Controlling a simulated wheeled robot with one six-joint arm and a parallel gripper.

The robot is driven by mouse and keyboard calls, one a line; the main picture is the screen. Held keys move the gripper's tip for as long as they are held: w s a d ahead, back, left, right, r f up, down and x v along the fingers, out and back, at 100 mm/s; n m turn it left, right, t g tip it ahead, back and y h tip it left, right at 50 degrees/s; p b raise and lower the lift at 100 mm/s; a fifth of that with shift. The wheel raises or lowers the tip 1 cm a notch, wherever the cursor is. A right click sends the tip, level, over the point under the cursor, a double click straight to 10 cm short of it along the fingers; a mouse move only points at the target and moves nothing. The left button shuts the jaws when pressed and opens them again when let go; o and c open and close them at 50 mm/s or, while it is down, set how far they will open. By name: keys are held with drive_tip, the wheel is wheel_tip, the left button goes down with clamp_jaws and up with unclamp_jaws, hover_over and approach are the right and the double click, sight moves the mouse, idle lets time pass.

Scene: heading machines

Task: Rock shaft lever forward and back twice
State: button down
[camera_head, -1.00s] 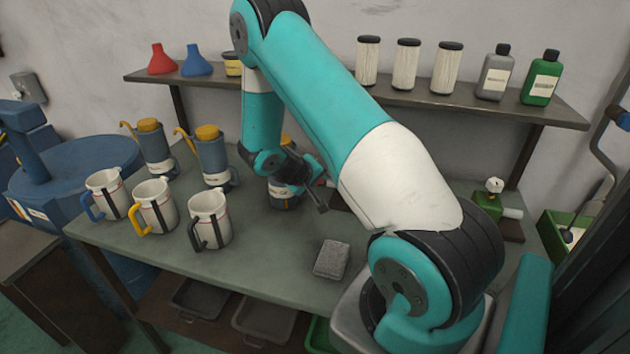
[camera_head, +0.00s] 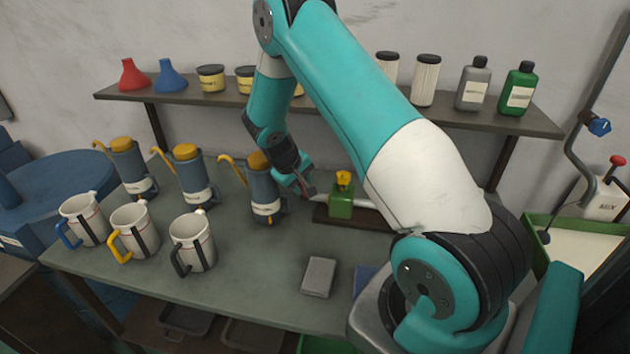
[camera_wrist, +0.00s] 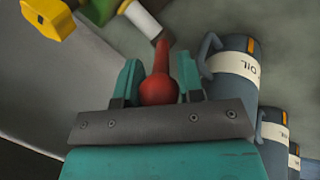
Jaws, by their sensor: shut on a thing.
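The shaft lever (camera_wrist: 160,80) shows in the wrist view as a red knob with a tapering neck. My gripper (camera_wrist: 160,85) has its two teal fingers on either side of the knob and is shut on it. The lever's tip is beside a white and green fitting with a yellow cap at the top. In the head view my gripper (camera_head: 305,188) is just right of the third oil can (camera_head: 264,195) and left of a green block (camera_head: 341,203) with a yellow top. The lever is too small to make out clearly there.
Blue-grey oil cans (camera_head: 192,180) and white mugs (camera_head: 192,245) stand on the left of the green bench (camera_head: 255,285). A grey block (camera_head: 318,277) lies near the front edge. A shelf (camera_head: 290,105) of jars and bottles runs behind. My arm hides part of the bench's right side.

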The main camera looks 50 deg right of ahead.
drive_tip(key=shift+w+d+r+g+y+p, duration=0.25)
drive_tip(key=shift+w+d+r+g+y, duration=0.15)
drive_tip(key=shift+d+y, duration=0.25)
drive_tip(key=shift+w+d+r+g+y+p, duration=0.2)
drive_tip(key=shift+w+d+r+g+y, duration=0.15)
drive_tip(key=shift+d+y, duration=0.3)
drive_tip(key=c, duration=1.1)
unclamp_jaws()
drive_tip(key=shift+o, duration=0.2)
drive_tip(key=shift+a+f, duration=0.1)
drive_tip(key=b+v, duration=0.4)
drive_tip(key=v, duration=1.3)
drive_tip(key=shift+r, duration=0.25)
